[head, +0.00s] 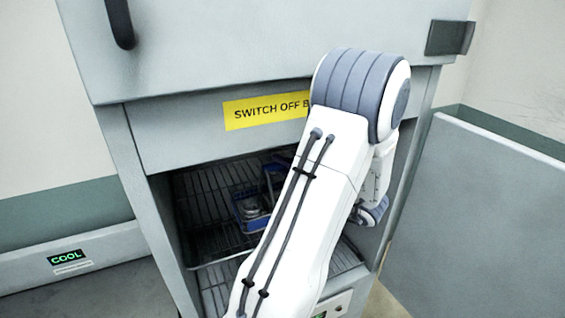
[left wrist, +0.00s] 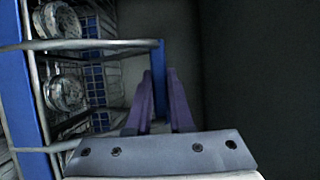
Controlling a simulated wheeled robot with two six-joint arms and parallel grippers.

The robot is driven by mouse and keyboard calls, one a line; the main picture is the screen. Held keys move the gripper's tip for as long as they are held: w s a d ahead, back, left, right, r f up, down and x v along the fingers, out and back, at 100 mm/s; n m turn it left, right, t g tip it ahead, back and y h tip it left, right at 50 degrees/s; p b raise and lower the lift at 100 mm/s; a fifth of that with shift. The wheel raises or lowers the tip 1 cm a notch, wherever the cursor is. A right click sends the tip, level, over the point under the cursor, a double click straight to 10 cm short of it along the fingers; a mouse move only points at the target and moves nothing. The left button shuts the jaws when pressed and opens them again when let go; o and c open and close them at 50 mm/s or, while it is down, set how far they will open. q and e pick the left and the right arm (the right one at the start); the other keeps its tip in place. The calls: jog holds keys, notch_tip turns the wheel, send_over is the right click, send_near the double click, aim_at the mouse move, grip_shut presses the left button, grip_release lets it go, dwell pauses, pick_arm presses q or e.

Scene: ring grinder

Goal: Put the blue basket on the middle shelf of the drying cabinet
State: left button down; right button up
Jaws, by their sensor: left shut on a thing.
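The blue basket (head: 246,222) is inside the open drying cabinet (head: 135,160), over a wire shelf (head: 205,200), with metal parts in it. I cannot tell whether it rests on that shelf or hangs just above it. In the left wrist view the basket (left wrist: 22,90) fills the left side, with round metal parts inside and a blue handle bar. My left gripper (left wrist: 160,76) is shut on that bar. In the head view my own arm hides the gripper and part of the basket. My right gripper is not in view.
Another wire shelf (head: 215,298) shows lower in the cabinet. A yellow "SWITCH OFF" label (head: 262,110) is on the panel above the opening. The cabinet's side walls are close to my arm. A grey panel (head: 490,215) stands at right, and a unit reading "COOL" (head: 67,257) at left.

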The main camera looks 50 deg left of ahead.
pick_arm(q)
jog(key=shift+f, duration=0.1)
jog(key=c, duration=0.8)
grip_release()
jog(key=shift+d, duration=0.1)
jog(key=w+d+b, duration=0.2)
jog(key=d+b, duration=0.1)
jog(key=d, duration=0.8)
jog(key=shift+d+b, duration=0.3)
jog(key=shift+d, duration=0.05)
